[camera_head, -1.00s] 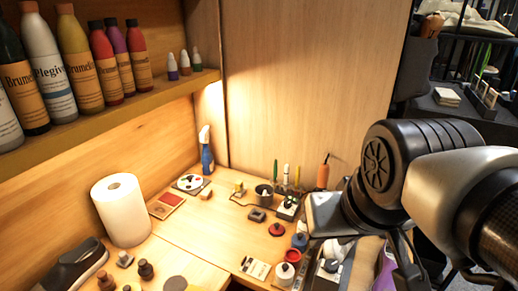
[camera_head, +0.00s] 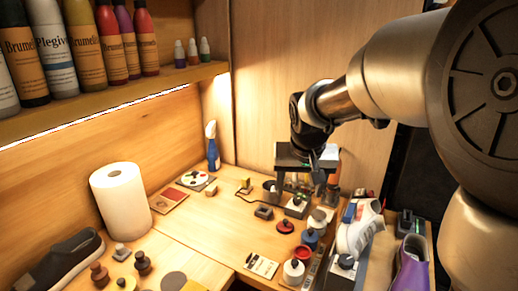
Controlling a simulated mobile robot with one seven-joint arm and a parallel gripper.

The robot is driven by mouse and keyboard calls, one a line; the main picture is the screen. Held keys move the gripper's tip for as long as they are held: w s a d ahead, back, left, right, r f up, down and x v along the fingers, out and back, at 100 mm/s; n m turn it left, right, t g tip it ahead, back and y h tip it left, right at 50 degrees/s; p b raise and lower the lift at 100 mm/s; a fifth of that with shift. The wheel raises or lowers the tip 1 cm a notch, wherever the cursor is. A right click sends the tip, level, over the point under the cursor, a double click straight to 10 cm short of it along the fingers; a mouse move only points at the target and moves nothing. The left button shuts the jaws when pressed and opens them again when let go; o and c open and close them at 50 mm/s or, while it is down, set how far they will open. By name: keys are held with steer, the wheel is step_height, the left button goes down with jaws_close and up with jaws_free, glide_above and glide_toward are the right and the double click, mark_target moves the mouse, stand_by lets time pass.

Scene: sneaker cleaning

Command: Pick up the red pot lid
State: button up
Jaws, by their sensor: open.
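The red pot lid (camera_head: 285,227) is a small red disc with a raised knob, lying on the wooden table in the head view, in front of and below my gripper in the picture. My gripper (camera_head: 300,190) points down over the back of the table, its fingers apart and nothing seen between them. It is clear of the lid. Its fingers partly hide a small dark pot (camera_head: 270,186) and other small tools behind them.
A white jar with a red top (camera_head: 294,270) and a blue jar (camera_head: 311,238) stand near the lid. A paper roll (camera_head: 121,200) stands left. The table's middle is fairly clear.

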steer(key=b, duration=0.2)
glide_toward(285, 222)
steer(key=b+x, duration=0.2)
steer(key=x, duration=0.1)
steer(key=shift+s+d+f, duration=0.1)
steer(key=shift+d+f, duration=0.1)
steer(key=shift+f, duration=0.1)
steer(key=shift+b+x, duration=0.7)
steer(key=shift+x, duration=2.2)
steer(key=shift+a+r, duration=0.1)
steer(key=shift+c, duration=0.4)
steer(key=c, duration=1)
